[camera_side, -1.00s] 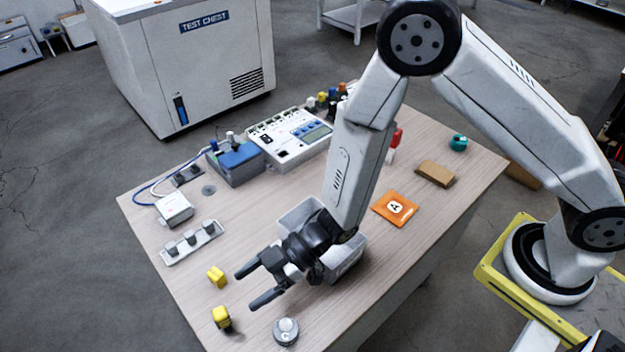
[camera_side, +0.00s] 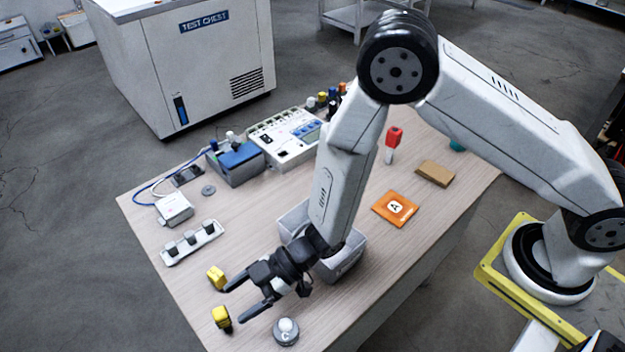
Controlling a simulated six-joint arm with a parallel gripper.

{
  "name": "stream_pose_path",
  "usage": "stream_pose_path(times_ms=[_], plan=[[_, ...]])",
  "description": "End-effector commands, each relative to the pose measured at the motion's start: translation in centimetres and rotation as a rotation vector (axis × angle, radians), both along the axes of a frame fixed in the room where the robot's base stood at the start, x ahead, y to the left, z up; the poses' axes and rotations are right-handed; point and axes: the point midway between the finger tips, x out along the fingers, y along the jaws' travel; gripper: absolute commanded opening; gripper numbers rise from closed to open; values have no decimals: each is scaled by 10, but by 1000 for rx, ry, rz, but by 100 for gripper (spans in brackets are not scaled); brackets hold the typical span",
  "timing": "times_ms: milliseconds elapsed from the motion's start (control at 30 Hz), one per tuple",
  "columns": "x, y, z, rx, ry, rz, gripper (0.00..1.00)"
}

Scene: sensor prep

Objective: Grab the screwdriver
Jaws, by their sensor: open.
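My gripper (camera_side: 234,303) is open and empty over the front left of the table. Its fingers point left, with one yellow piece (camera_side: 216,277) just beyond the upper fingertip and a yellow-and-black piece (camera_side: 222,318) close to the lower one. I cannot tell whether either touches a finger. I cannot make out a screwdriver for certain. A red-topped, pale-bodied upright object (camera_side: 393,137) stands at the back right, and several small coloured pieces (camera_side: 322,99) stand behind the white instrument; none is clearly a screwdriver.
A grey bin (camera_side: 345,262) sits under my wrist, partly hidden. A round grey weight (camera_side: 286,332) stands near the front edge, close to my gripper. An orange packet (camera_side: 394,208), brown block (camera_side: 435,173), white instrument (camera_side: 290,140), blue-grey box (camera_side: 237,163) and rack (camera_side: 192,243) occupy the table (camera_side: 250,220).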

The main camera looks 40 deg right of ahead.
Motion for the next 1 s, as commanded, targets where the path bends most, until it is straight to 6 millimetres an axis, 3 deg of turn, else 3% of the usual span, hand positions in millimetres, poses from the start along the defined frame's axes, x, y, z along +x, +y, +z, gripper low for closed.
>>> stream_pose_path(times_ms=[533, 1000], plan=[[11, 42, -18, 1, 0, 0, 79], [12, 45, -20, 0, 0, 0, 79]])
